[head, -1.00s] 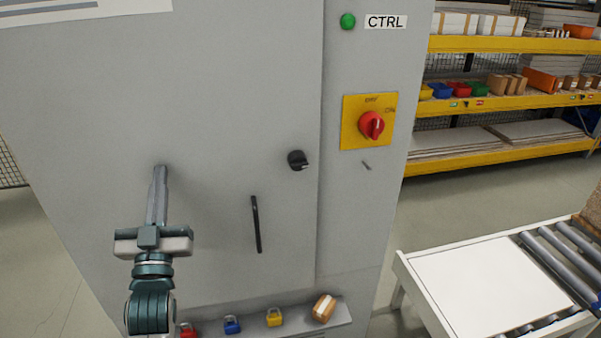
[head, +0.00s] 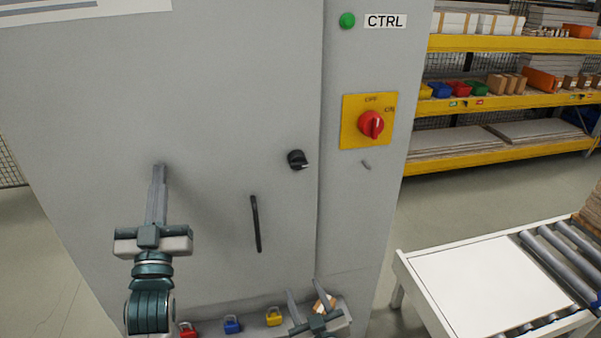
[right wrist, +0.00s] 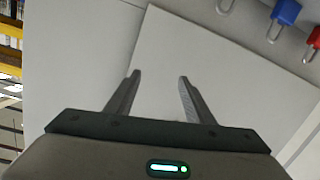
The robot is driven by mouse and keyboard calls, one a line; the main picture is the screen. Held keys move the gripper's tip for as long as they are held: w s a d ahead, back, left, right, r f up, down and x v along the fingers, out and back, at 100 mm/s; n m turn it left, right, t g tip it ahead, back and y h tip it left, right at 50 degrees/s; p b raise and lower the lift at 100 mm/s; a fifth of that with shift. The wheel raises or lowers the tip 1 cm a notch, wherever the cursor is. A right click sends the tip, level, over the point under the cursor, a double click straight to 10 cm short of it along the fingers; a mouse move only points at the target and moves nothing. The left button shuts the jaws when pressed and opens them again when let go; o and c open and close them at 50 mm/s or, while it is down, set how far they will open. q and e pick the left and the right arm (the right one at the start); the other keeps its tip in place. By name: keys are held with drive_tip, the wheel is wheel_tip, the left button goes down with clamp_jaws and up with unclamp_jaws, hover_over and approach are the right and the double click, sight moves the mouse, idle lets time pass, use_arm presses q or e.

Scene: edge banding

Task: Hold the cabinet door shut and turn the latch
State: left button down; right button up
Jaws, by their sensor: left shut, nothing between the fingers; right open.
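The grey cabinet door (head: 220,90) looks closed, lying about flush with the frame on its right. The black latch knob (head: 297,159) sits near the door's right edge. A black bar handle (head: 256,224) is below and left of it. My left gripper (head: 159,167) is shut and empty, its fingertips at the door's left part; whether they touch it I cannot tell. My right gripper (head: 304,286) is open and empty, low in front of the ledge and below the latch knob. Its open fingers also show in the right wrist view (right wrist: 158,78) over grey cabinet surface.
A red rotary switch (head: 371,125) on a yellow plate and a green lamp (head: 347,20) are right of the door. A ledge (head: 255,314) below holds red, blue and yellow padlocks and a small box (head: 322,303). A roller conveyor table (head: 490,285) stands at right.

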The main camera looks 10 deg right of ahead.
wheel_tip(320, 180, up, 17)
drive_tip(key=s+m+t, duration=0.1)
drive_tip(key=s+t, duration=0.1)
drive_tip(key=t, duration=0.2)
drive_tip(key=m+t, duration=0.2)
approach(300, 169)
drive_tip(key=v, duration=0.3)
drive_tip(key=shift+a+h, duration=0.2)
drive_tip(key=shift+h, duration=0.2)
drive_tip(key=shift+w, duration=0.1)
drive_tip(key=shift+x, duration=5.95)
drive_tip(key=c, duration=1)
drive_tip(key=shift+c, duration=0.2)
